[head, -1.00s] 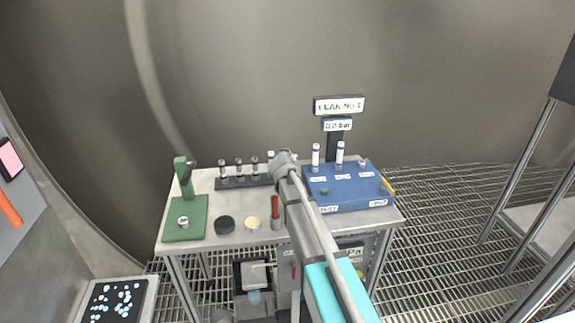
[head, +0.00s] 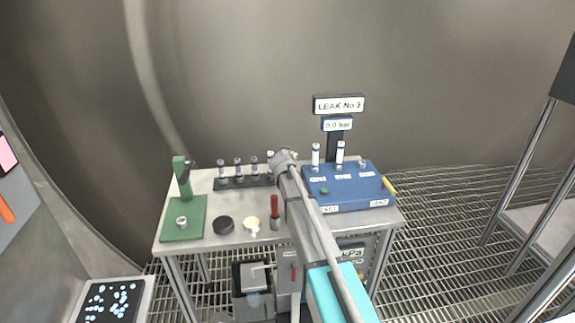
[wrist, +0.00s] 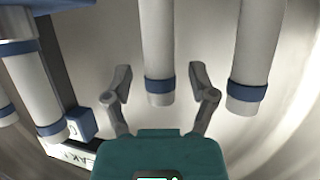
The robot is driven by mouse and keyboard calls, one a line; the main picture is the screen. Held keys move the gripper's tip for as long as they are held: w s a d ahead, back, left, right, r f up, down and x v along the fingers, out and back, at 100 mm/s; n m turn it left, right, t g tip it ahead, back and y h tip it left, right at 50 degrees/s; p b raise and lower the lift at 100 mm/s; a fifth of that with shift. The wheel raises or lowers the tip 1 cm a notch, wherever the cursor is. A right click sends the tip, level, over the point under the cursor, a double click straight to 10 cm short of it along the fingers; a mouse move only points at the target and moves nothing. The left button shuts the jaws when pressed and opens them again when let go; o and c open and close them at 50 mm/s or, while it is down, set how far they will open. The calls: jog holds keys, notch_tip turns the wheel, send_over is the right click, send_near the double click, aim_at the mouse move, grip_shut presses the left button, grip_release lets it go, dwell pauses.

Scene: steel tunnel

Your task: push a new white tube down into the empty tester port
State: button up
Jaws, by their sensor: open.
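The blue tester (head: 348,190) stands on the right of the table. Two of its ports hold upright white tubes (head: 315,154). The third port (head: 362,164), at the right, shows only a short light fitting and no tall tube. A dark rack (head: 230,184) at the back holds several tubes (head: 238,167). My gripper (wrist: 160,88) is open in the wrist view. A white tube (wrist: 158,40) with a blue band shows between its fingers; I cannot tell whether they touch it. Another tube (wrist: 255,50) is at the right. In the head view, my arm mostly hides the gripper, near the rack's right end.
A sign (head: 338,104) reads LEAK No 3, above a 0.0 bar display (head: 337,124). A green press (head: 184,215), a black disc (head: 223,225), a cream disc (head: 251,225) and a red-handled tool (head: 274,212) stand along the table's front. A yellow part (head: 389,185) is at the tester's right.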

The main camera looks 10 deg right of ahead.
grip_shut()
dwell(0.3)
jog(key=shift+r, duration=0.15)
notch_tip(320, 180, up, 2)
jog(key=shift+r+p, duration=0.1)
jog(key=shift+p, duration=1.15)
jog(key=s+r+p, duration=1)
jog(key=s, duration=0.4)
jog(key=shift+r+p, duration=0.25)
jog(key=shift+p, duration=0.05)
